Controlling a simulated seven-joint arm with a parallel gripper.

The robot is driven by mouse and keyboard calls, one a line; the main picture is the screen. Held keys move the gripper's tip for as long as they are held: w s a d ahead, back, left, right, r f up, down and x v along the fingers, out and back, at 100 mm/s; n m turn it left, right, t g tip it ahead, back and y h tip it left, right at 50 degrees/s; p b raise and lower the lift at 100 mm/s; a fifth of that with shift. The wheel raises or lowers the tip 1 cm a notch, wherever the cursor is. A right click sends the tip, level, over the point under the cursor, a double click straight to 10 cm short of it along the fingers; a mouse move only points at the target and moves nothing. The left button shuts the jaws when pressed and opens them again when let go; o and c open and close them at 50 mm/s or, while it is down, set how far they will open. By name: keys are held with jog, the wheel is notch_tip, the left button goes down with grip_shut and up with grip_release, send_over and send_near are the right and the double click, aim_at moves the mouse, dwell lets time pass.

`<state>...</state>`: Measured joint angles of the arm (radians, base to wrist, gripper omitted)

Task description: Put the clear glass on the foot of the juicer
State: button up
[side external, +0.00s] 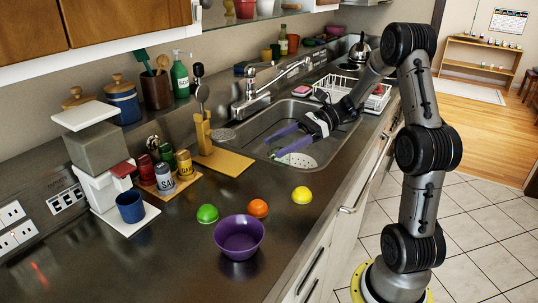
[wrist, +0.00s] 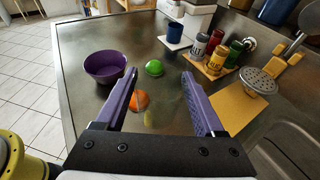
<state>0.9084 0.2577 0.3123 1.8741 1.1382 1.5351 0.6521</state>
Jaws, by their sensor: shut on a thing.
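My gripper (side external: 272,147) is over the sink, its purple fingers pointing left toward the counter. In the wrist view my gripper (wrist: 160,73) has its fingers wide apart, shut on the clear glass (wrist: 148,118), which barely shows except as a faint yellowish smear between them. I cannot make out the glass's outline or tilt. The juicer (side external: 95,150) is a grey and white block at the left of the counter, well away from my gripper. A blue mug (side external: 131,206) stands on its white foot (side external: 135,224); the mug also shows in the wrist view (wrist: 174,32).
A purple bowl (side external: 239,237), green lime (side external: 207,214), orange (side external: 258,208) and lemon (side external: 302,195) lie on the front counter. Shakers (side external: 165,178) on a board stand beside the juicer. A wooden board (side external: 222,161) and tap (side external: 252,98) are near the sink.

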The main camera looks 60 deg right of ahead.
jog(key=s+a+r, duration=0.2)
jog(key=s+r, duration=0.1)
jog(key=s, duration=0.4)
jog(key=w+d+f+m, duration=0.1)
jog(key=w+d+f, duration=0.2)
jog(key=w+d, duration=0.45)
jog(key=shift+n, duration=0.3)
jog(key=w+f, duration=0.2)
jog(key=w, duration=0.1)
jog(key=w+f, duration=0.2)
jog(key=f, duration=0.1)
jog(key=w+a+f, duration=0.1)
jog(key=w+f, duration=0.1)
jog(key=w, duration=0.1)
jog(key=shift+w+f, duration=0.15)
jog(key=shift+w, duration=0.2)
jog(key=shift+w+a+f, duration=0.2)
jog(key=shift+f, duration=0.05)
jog(key=shift+w+f, duration=0.15)
jog(key=shift+w, duration=2.3)
jog(key=shift+w+f, duration=0.15)
jog(key=shift+w, duration=2.25)
jog(key=shift+f, duration=0.5)
